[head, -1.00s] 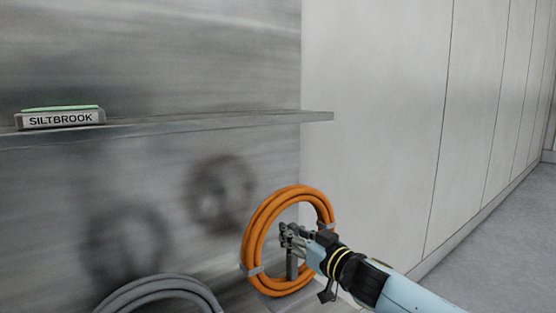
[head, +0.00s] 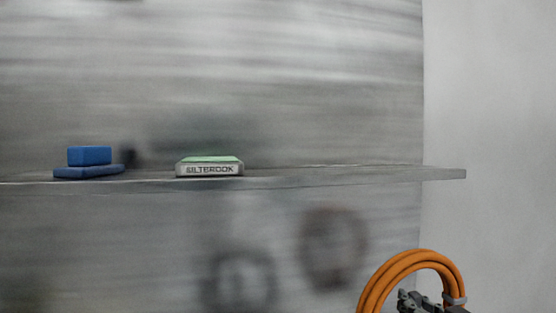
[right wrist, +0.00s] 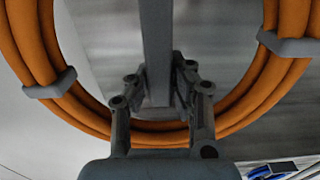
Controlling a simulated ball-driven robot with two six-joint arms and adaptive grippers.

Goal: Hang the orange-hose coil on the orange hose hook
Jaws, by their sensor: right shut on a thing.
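The orange-hose coil (head: 412,262) is a ring of several orange loops with grey clips, upright at the lower right of the head view and cut off by the lower edge. It also fills the right wrist view (right wrist: 30,45). My right gripper (head: 420,302) is inside the ring. In the right wrist view its fingers (right wrist: 160,80) are closed around a grey bar (right wrist: 157,40) that runs within the ring, so it holds the coil. I cannot make out the orange hose hook in either view. My left gripper is not in view.
A long grey shelf (head: 330,178) crosses the wall at mid-height. On it are a SILTBROOK box (head: 210,169) with a green top and stacked blue blocks (head: 88,160). Blurred dark ring marks (head: 333,245) show on the wall below. A pale wall (head: 495,90) stands at right.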

